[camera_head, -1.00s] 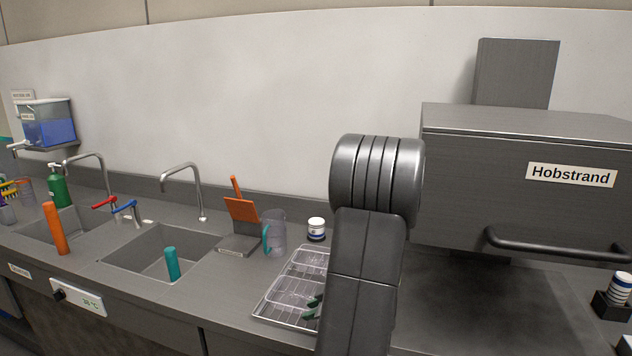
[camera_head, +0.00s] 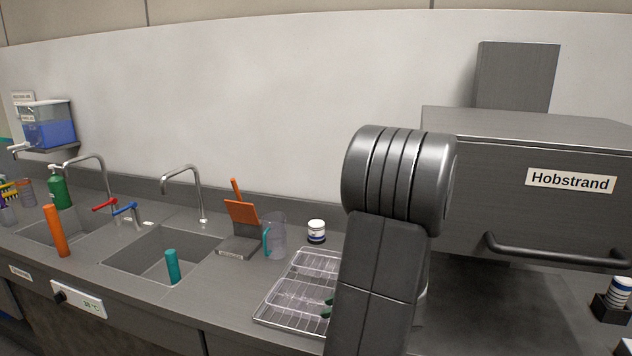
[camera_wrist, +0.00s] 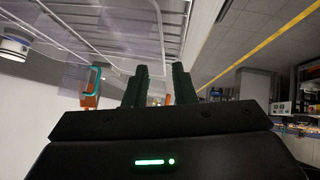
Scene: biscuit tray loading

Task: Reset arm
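My gripper (camera_wrist: 159,75) shows in the wrist view as two dark green fingers standing apart, with nothing held between them. In the head view, green finger parts (camera_head: 327,307) show at the left edge of my grey arm, over the wire rack (camera_head: 262,318). The rack carries clear, shallow tray-like pieces (camera_head: 300,297). It also shows at the top of the wrist view (camera_wrist: 95,46). My arm hides the rack's right part and most of the gripper in the head view.
Two sinks with taps lie further left. A grey Hobstrand machine (camera_head: 480,170) stands right. A striped cup (camera_head: 619,292) sits far right.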

